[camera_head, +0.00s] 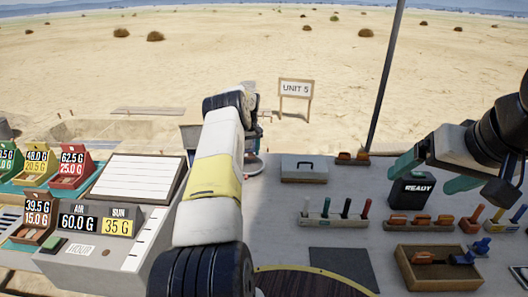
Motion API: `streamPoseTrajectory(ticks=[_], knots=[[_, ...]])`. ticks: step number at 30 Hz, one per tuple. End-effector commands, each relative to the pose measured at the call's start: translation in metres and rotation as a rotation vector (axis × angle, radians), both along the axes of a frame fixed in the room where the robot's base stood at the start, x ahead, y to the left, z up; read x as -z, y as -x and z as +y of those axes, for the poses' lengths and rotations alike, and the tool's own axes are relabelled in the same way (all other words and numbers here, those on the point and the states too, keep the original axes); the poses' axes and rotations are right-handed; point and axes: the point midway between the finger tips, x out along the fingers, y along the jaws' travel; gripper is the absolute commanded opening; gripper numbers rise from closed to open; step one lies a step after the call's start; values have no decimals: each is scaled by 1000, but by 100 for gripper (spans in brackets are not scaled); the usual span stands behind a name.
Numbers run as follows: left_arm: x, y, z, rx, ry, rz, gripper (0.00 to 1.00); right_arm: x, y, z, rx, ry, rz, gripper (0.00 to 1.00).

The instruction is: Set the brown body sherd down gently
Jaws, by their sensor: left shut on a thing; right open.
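My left arm reaches forward across the table. Its gripper (254,138) is at the table's far edge, mostly hidden behind my own forearm. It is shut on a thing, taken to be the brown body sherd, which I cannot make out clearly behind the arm. I cannot tell whether that thing touches a surface. My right gripper (434,174) is open and empty, its teal fingers apart above the right side of the table near the black READY box (410,190).
A grey display console (100,225) and colored weight displays (75,167) stand at left. A grey case (304,169), a tool rack (335,219), a dark mat (341,264) and a wooden tray (437,283) are on the grey table (285,215). A pole (385,80) rises behind.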

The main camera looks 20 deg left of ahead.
Motion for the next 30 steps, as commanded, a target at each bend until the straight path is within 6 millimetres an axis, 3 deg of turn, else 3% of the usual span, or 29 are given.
streamPoseTrajectory(ticks=[6,17,18,20,21,30], knots=[[32,0,0,1,1,2,15,0,0,0,0,0,0,88],[38,0,0,0,0,0,15,0,0,0,0,0,0,88],[37,0,0,0,0,0,61,0,0,0,0,0,0,88],[37,0,0,0,0,0,72,0,0,0,0,0,0,88],[37,0,0,0,0,0,77,0,0,0,0,0,0,88],[36,0,0,0,-1,-1,77,0,0,0,0,0,0,88]])
